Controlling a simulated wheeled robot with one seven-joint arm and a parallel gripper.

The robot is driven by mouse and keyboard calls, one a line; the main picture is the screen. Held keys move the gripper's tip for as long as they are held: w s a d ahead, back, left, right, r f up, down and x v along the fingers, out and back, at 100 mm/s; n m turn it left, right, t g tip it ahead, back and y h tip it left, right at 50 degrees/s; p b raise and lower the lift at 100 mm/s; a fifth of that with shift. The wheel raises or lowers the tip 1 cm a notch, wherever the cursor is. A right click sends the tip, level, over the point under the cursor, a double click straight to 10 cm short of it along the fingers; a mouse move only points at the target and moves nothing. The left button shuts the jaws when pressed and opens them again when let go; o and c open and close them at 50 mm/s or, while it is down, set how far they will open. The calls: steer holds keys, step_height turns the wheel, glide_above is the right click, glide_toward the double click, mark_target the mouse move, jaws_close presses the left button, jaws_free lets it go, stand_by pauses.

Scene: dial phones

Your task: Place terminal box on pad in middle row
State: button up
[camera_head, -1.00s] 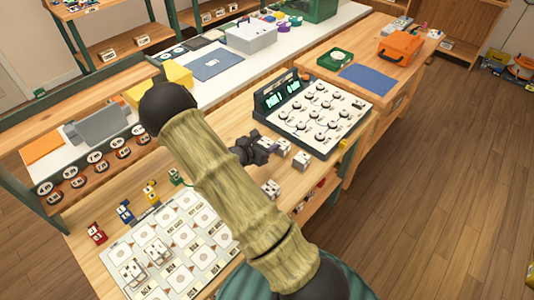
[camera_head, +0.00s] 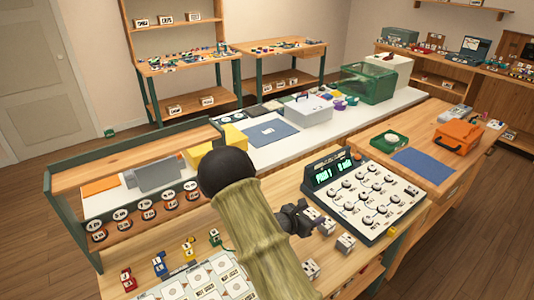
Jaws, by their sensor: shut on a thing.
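My gripper (camera_head: 299,219) is dark and hangs above the wooden workbench, just left of the dial panel. It is shut on a small white terminal box (camera_head: 312,214), which is mostly hidden by the fingers. More white terminal boxes stand on the bench close to it: one just right of the fingers (camera_head: 327,227), one further right (camera_head: 345,243) and one nearer the front (camera_head: 310,268). The pale board with square labelled pads (camera_head: 205,280) lies at the lower left. Its lower part is cut off by the frame, and my arm covers its right side.
The dial panel (camera_head: 372,205) with a green display stands right of my gripper. Small red (camera_head: 127,280), blue (camera_head: 159,265), yellow (camera_head: 188,248) and green (camera_head: 214,237) pieces line the board's back edge. A shelf with round dials (camera_head: 147,213) stands behind.

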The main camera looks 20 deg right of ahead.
steer(key=shift+a, duration=0.1)
steer(key=shift+n+t+y, duration=0.5)
steer(key=shift+n+t, duration=0.4)
steer(key=a+f, duration=0.1)
steer(key=a, duration=0.2)
steer(key=s+a+f, duration=0.1)
steer(key=a+f, duration=0.1)
steer(key=a, duration=0.1)
steer(key=s+a+f+p, duration=0.1)
steer(key=a, duration=0.2)
steer(key=shift+a+f, duration=0.1)
steer(key=shift+f, duration=0.25)
steer(key=shift+n+t+y, duration=0.4)
steer(key=shift+n+t, duration=0.2)
steer(key=shift+n, duration=0.1)
steer(key=s+a+f, duration=0.1)
steer(key=a, duration=0.1)
steer(key=s+a+f, duration=0.1)
steer(key=a, duration=0.1)
steer(key=s+a+f, duration=0.1)
steer(key=s+a, duration=0.1)
steer(key=shift+a+f+p, duration=0.1)
steer(key=shift+a+p, duration=0.25)
steer(key=shift+s+a+f+t, duration=0.2)
steer(key=shift+s+a+t, duration=0.1)
steer(key=shift+s+a, duration=0.1)
steer(key=shift+w, duration=0.1)
steer(key=shift+d, duration=0.1)
